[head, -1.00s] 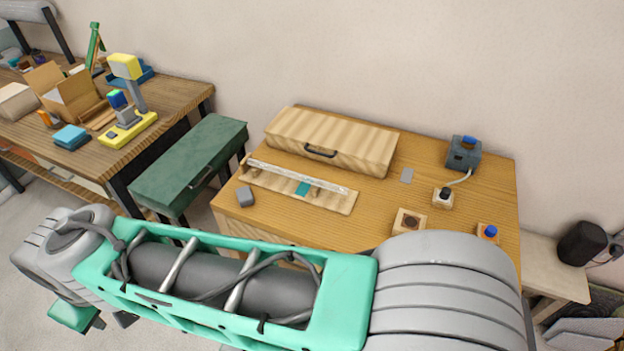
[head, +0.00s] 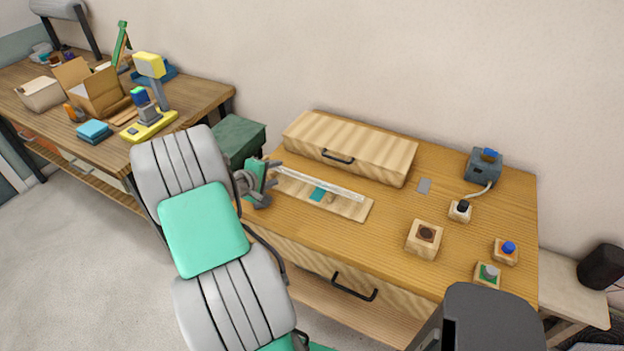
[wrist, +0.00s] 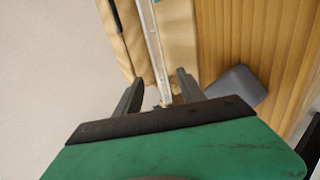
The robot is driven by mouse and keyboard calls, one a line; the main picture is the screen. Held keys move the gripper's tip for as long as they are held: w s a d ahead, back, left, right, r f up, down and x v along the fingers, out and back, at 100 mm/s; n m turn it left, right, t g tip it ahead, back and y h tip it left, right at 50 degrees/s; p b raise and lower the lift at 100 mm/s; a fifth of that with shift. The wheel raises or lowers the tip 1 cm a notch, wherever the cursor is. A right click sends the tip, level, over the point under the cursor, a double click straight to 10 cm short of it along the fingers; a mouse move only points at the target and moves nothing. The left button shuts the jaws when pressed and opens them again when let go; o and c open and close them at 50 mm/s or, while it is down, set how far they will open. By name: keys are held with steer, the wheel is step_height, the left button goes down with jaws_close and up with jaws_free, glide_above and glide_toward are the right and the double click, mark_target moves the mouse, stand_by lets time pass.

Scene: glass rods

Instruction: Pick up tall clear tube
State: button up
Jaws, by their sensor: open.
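The tall clear tube (head: 322,183) lies lengthwise on a pale wooden board (head: 352,208) on the desk. It also shows in the wrist view (wrist: 153,45), running down between my fingers. My gripper (head: 270,182) is at the tube's left end in the head view. In the wrist view my gripper (wrist: 158,88) is open, with one finger on each side of the tube's near end. The jaws are apart from each other and I cannot tell whether either touches the tube.
A grey block (wrist: 237,83) sits right of my fingers in the wrist view. A long wooden case (head: 350,148) stands behind the board. A teal patch (head: 318,194) lies on the board. Button blocks (head: 424,239) stand to the right. A cluttered workbench (head: 200,95) is at left.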

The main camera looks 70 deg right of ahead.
mark_target(282, 171)
steer(key=x, duration=0.3)
steer(key=shift+d+f+p, duration=0.2)
steer(key=shift+d+p, duration=0.05)
steer(key=shift+p, duration=0.05)
jaws_close()
stand_by(0.3)
